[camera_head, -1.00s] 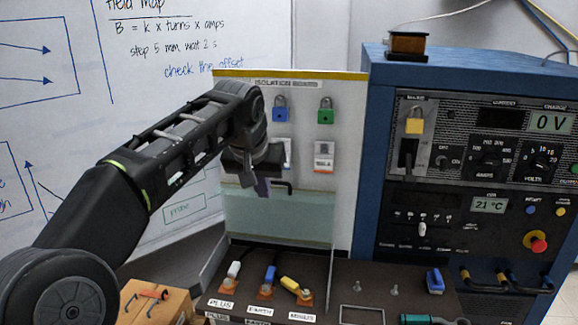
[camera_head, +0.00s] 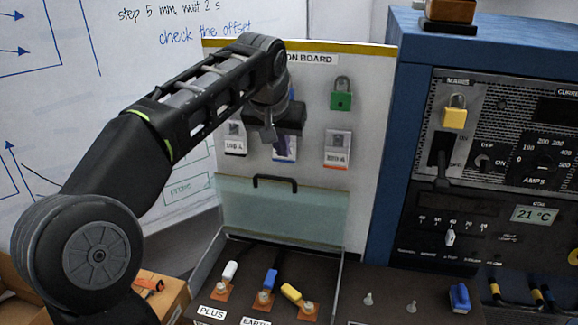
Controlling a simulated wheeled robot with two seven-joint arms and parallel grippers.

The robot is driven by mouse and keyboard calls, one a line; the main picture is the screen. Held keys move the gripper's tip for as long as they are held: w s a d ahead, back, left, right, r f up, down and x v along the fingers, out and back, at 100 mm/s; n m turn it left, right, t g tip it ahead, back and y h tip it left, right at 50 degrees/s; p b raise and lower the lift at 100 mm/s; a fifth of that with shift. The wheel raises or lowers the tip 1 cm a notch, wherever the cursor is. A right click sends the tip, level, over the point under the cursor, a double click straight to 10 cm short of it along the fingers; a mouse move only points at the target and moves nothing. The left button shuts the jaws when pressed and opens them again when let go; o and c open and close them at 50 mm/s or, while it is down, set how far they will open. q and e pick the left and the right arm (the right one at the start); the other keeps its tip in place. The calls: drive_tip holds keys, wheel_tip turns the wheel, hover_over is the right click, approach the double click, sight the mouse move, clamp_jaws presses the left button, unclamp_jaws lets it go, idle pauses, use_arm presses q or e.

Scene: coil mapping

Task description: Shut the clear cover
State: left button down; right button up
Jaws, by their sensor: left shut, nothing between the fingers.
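The clear cover (camera_head: 285,212) is a greenish see-through panel. It stands raised in front of the lower part of the white isolation board, behind the box of terminals. Its black handle (camera_head: 275,179) is on the top edge. My left gripper (camera_head: 269,134) is shut and empty, above the handle and apart from it in the picture. It hides part of the board, including most of the blue padlock. My right gripper is out of view.
Below the cover, a white plug (camera_head: 230,271), a blue plug (camera_head: 270,279) and a yellow plug (camera_head: 291,292) sit on the terminals. A green padlock (camera_head: 341,94) hangs on the board. The blue power supply cabinet (camera_head: 398,120) stands at the right.

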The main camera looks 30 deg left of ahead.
use_arm(q)
drive_tip(key=p, duration=0.1)
hover_over(288, 189)
wheel_tip(288, 189, down, 9)
drive_tip(key=shift+r, duration=0.1)
idle(0.5)
